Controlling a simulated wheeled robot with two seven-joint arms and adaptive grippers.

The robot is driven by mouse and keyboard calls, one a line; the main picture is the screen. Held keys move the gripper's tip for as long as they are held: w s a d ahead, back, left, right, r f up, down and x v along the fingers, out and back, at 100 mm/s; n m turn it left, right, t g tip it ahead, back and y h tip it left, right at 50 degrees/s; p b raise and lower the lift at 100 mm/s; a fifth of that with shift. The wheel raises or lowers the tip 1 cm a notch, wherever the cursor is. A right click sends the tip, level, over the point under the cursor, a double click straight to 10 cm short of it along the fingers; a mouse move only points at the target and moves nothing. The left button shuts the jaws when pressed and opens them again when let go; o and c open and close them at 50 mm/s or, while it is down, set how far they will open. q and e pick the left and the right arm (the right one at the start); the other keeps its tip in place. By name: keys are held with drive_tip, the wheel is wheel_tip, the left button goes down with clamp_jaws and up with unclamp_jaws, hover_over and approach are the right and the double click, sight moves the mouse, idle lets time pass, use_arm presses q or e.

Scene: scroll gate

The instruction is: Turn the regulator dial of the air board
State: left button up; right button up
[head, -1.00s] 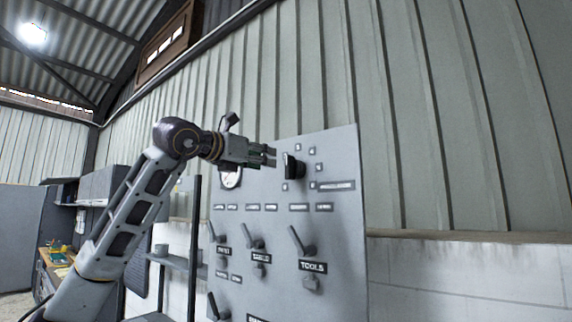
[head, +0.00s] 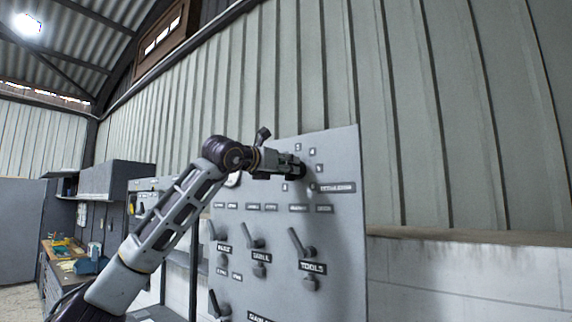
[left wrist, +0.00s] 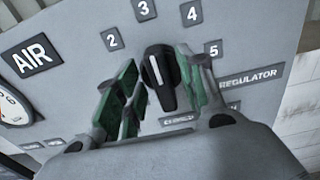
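The regulator dial (left wrist: 159,84) is a black knob with a white line, on the grey air board (head: 345,225). In the left wrist view, the line points up, roughly toward the 3. My left gripper (left wrist: 160,88) has its green-padded fingers on either side of the dial, with a narrow gap visible on the left; contact is not clear. In the head view, the left gripper (head: 298,168) reaches the board's upper part and mostly hides the dial. My right gripper is not in view.
Below the dial, the board carries several levers, including one above the TOOLS label (head: 312,267). A pressure gauge (left wrist: 14,108) sits left of the dial. A workbench (head: 75,265) stands at the far left, and a corrugated wall (head: 440,120) is behind.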

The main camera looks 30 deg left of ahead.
use_arm(q)
drive_tip(key=shift+c, duration=0.5)
clamp_jaws()
drive_tip(key=n+b, duration=0.1)
drive_tip(key=n, duration=0.2)
drive_tip(key=n+b, duration=0.1)
drive_tip(key=n, duration=0.1)
drive_tip(key=n+b, duration=0.2)
drive_tip(key=n, duration=0.1)
drive_tip(key=shift+a+f+n, duration=0.1)
drive_tip(key=shift+a+n, duration=0.15)
drive_tip(key=shift+n, duration=0.05)
idle(0.4)
